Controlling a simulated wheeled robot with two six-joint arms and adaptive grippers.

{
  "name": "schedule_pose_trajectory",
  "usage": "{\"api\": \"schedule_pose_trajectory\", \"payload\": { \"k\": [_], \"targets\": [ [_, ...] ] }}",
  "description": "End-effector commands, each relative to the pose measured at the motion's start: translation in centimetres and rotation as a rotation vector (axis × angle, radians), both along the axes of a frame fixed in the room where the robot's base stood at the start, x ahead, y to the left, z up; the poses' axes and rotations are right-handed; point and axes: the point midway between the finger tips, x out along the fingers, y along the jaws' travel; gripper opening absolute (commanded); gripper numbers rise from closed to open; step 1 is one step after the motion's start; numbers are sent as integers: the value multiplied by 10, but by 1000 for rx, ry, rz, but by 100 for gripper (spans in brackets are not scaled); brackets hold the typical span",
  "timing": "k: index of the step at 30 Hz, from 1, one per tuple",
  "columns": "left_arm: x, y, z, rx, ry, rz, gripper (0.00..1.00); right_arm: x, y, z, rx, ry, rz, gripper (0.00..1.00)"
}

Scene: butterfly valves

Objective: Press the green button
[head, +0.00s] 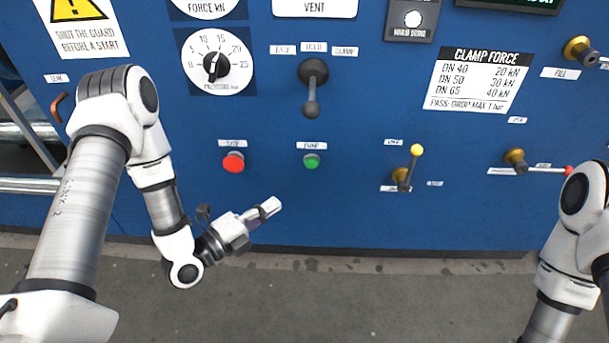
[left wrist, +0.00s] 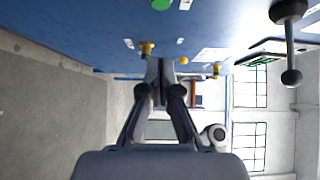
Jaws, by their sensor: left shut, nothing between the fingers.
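The green button (head: 311,161) sits on the blue panel in the head view, under a small white label. It also shows at the top edge of the left wrist view (left wrist: 161,4), partly cut off. My left gripper (head: 271,207) is shut and empty, below and to the left of the green button and apart from it. Its closed fingers also show in the left wrist view (left wrist: 160,72). My right arm is at the right edge of the head view; its gripper is out of the picture.
A red button (head: 233,162) is left of the green one. A black-knobbed lever (head: 311,88) hangs above it. A yellow-tipped valve handle (head: 411,168) and a red-tipped one (head: 540,168) are to the right. A pressure dial (head: 215,63) is upper left. Grey floor lies below the panel.

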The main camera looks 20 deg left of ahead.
Motion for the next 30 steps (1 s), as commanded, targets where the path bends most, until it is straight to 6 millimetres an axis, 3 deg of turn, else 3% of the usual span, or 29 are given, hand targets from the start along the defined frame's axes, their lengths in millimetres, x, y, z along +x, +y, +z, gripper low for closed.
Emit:
{"api": "schedule_pose_trajectory", "payload": {
  "k": [8,19,24,30],
  "targets": [
    [19,-12,-3,4,-2,-5,0,0,0,-11,0,0,0,0],
    [89,-51,-3,3,-4,-5,0,0,0,-37,0,0,0,0],
    [116,-41,-2,0,-2,1,0,0,0,-46,0,1,0,0],
    [126,-38,0,-1,0,0,0,0,0,-47,0,0,0,0]
  ]
}}
